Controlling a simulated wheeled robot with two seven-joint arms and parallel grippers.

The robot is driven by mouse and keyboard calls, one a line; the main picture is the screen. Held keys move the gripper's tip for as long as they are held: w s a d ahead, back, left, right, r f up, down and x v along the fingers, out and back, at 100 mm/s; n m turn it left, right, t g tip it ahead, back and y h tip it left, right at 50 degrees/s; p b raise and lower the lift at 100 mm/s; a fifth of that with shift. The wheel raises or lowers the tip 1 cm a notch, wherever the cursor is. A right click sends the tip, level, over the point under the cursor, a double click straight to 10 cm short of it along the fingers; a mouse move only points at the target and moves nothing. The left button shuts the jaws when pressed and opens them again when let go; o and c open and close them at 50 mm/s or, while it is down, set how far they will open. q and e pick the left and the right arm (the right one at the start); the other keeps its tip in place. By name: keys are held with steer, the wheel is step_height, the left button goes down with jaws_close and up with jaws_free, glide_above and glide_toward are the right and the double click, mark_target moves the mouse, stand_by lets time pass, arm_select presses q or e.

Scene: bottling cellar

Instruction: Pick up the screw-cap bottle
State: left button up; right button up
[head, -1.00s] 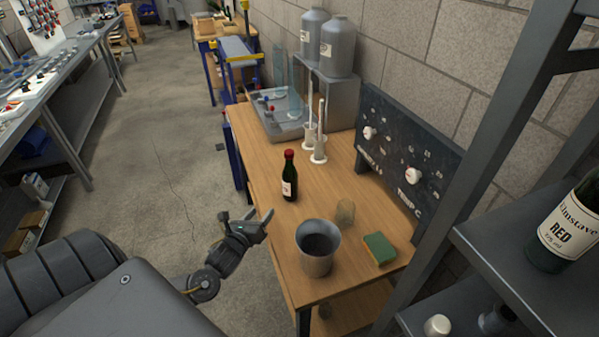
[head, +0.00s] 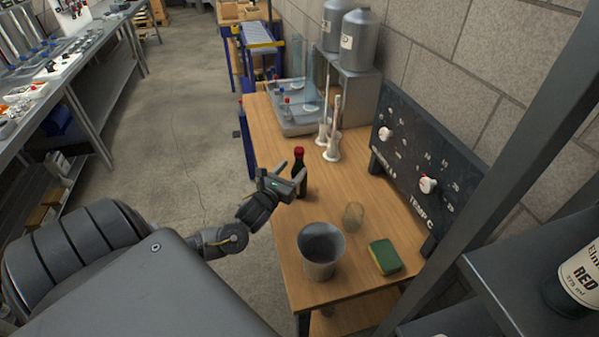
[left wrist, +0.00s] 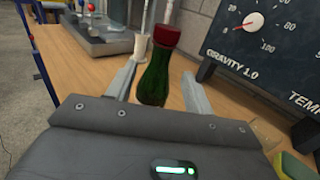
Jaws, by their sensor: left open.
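The screw-cap bottle (head: 299,172) is small and dark green with a red cap, and stands upright on the wooden table (head: 283,243). My left gripper (head: 290,174) is open, and its fingers hide part of the bottle in the head view. In the left wrist view, the bottle (left wrist: 156,77) shows between the two spread fingers of my left gripper (left wrist: 157,84). I cannot tell whether either finger touches it. The bottle's lower part is hidden behind the gripper body. My right gripper is not in view.
A metal pot (head: 320,252), a small clear glass (head: 352,216) and a green-yellow sponge (head: 385,256) stand nearer on the table. A dark dial panel (head: 425,165) lines the wall side. White upright holders (head: 332,150) and a grey tray (head: 298,122) stand behind the bottle.

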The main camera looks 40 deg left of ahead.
mark_target(297, 163)
arm_select(q)
steer(key=shift+w+r, duration=0.1)
steer(key=w+p, duration=0.1)
steer(key=w, duration=0.1)
steer(key=w+a+p, duration=0.1)
steer(key=w, duration=0.2)
steer(key=shift+s, duration=0.1)
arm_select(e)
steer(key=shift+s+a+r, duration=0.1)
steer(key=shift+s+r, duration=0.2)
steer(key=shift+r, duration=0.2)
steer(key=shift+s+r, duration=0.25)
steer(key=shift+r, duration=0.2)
arm_select(q)
steer(key=shift+c, duration=0.4)
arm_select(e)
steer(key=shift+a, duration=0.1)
arm_select(q)
steer(key=shift+c, duration=1.1)
jaws_close()
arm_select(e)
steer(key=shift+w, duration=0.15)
